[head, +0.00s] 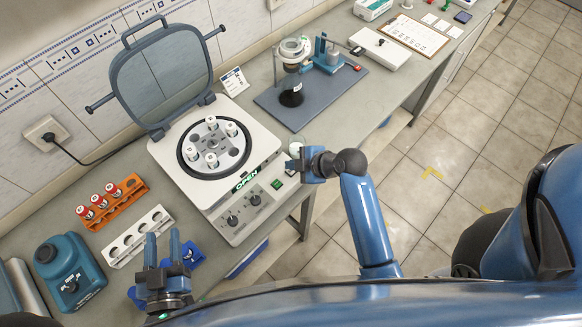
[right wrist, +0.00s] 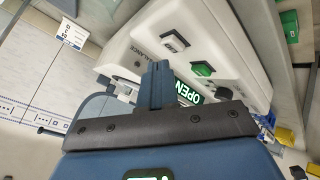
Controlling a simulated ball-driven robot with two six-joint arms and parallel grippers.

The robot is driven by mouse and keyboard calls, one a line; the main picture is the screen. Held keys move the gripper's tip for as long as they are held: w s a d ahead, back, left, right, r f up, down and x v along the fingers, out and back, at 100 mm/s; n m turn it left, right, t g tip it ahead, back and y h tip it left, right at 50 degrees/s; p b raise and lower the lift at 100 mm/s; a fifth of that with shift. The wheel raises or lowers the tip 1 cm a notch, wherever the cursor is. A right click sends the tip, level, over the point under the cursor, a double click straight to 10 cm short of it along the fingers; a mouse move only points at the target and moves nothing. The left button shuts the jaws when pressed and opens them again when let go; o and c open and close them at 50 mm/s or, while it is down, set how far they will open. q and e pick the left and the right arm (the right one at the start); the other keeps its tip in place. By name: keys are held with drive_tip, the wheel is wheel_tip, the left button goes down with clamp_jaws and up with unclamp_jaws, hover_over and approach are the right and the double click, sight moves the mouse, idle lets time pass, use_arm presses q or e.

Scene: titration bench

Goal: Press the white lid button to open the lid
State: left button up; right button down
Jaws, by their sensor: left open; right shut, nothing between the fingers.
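The centrifuge (head: 215,205) stands on the bench with its lid (head: 165,75) raised upright at the back. Its display (head: 246,180) reads OPEN in green; it also shows in the right wrist view (right wrist: 194,96). My left gripper (head: 162,243) is open and empty in front of the white rack.
The rotor (head: 222,157) in the open bowl holds several white-capped tubes. An orange rack (head: 125,205) with red-capped tubes, a white rack (head: 137,238) and a blue-teal device (head: 70,272) stand left. A dark-based stand (head: 320,90) is behind my right gripper. Floor is clear at right.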

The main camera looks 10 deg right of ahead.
drive_tip(key=shift+r, duration=0.15)
wheel_tip(320, 180, up, 5)
drive_tip(key=p, duration=0.4)
idle(0.4)
idle(0.8)
